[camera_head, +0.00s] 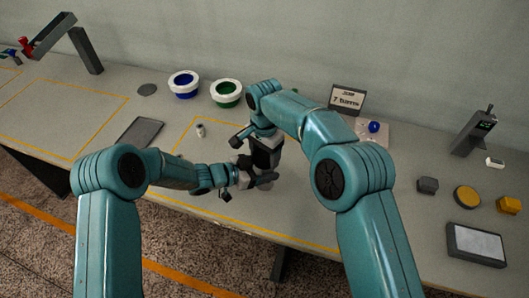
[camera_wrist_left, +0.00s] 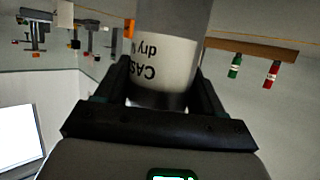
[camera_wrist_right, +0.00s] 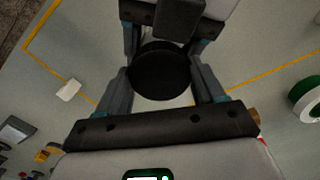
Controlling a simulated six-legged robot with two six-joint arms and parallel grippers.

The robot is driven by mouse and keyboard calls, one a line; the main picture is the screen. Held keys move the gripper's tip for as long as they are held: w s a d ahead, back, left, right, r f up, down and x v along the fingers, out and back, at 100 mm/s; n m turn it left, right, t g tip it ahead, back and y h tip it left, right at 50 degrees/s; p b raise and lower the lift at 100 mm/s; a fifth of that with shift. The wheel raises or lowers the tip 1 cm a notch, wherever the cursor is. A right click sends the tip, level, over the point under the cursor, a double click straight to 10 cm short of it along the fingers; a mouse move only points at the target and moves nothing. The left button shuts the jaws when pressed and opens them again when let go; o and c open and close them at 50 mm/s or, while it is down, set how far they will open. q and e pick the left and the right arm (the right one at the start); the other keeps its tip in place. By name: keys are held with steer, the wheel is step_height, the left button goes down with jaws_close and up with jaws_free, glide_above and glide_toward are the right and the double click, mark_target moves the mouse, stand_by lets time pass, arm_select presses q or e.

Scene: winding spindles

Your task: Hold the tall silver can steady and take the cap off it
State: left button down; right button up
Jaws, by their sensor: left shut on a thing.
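The tall silver can (camera_wrist_left: 172,18) has a pale label with black print. My left gripper (camera_head: 258,182) is shut on the can, its fingers on either side of the label in the left wrist view (camera_wrist_left: 160,90). In the head view the can is mostly hidden by the grippers. The round black cap (camera_wrist_right: 160,74) shows between the fingers of my right gripper (camera_wrist_right: 162,80). That gripper points down from above, open around the cap; whether its fingers touch the cap is unclear. In the head view the right gripper (camera_head: 265,155) is just above the left one.
A small white-topped object (camera_head: 200,130) stands left of the grippers. White-rimmed blue (camera_head: 185,85) and green (camera_head: 226,93) bowls sit behind, and a dark flat tray (camera_head: 141,133) lies further left. A sign (camera_head: 346,99) stands behind my right arm. The table front is clear.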

steer(key=n, duration=0.3)
steer(key=shift+n, duration=0.3)
steer(key=o, duration=1.2)
steer(key=shift+c, duration=0.2)
steer(key=shift+r, duration=0.1)
